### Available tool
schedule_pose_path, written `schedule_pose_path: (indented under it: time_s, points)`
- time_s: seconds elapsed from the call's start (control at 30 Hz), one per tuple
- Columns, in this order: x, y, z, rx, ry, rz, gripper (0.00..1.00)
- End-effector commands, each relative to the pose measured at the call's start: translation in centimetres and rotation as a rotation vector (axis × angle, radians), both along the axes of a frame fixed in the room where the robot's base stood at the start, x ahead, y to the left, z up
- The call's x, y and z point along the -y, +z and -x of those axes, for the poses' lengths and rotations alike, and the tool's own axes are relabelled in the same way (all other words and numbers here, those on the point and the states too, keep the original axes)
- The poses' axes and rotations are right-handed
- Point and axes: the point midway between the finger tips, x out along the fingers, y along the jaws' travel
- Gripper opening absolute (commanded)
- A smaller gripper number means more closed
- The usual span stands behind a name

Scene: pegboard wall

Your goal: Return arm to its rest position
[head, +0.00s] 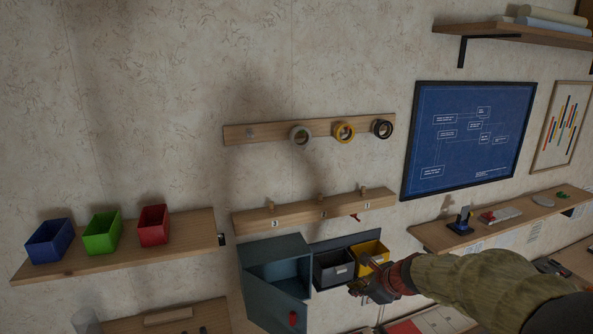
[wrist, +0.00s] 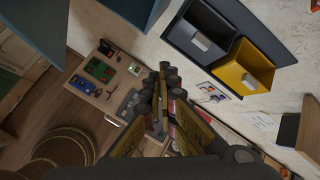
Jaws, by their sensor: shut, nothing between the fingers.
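My gripper (head: 364,284) is at the lower centre right of the head view, with my sleeved arm reaching in from the lower right. It is in front of the yellow bin (head: 370,256) and near the dark grey bin (head: 334,267). In the wrist view my gripper (wrist: 166,72) points away from the camera with its fingers together and nothing held. The yellow bin (wrist: 245,68) and the grey bin (wrist: 201,36) show to the right of the fingers, apart from them.
An open blue-grey cabinet (head: 279,262) stands left of the bins. Above are a peg rail (head: 300,214) and a rail with tape rolls (head: 343,132). A shelf (head: 120,254) holds blue, green and red bins. In the wrist view, a bench (wrist: 88,74) with small items lies below.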

Motion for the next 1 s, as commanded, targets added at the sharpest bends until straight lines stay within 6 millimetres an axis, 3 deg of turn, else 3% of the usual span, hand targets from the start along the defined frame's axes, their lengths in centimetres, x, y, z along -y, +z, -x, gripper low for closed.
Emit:
schedule_pose_path:
  time_s: [0.23,0.4,0.5,0.73,1.0]
  points:
    - [-2.1,-3.8,12.6,0.082,0.805,0.483,0.00]
    - [-1.7,-7.1,21.5,0.140,1.294,0.763,0.00]
    - [-0.9,-8.9,25.4,0.157,1.493,0.887,0.00]
    - [1.0,-13.1,32.1,0.162,1.766,1.114,0.00]
    - [1.5,-16.7,35.5,0.207,1.776,1.301,0.00]
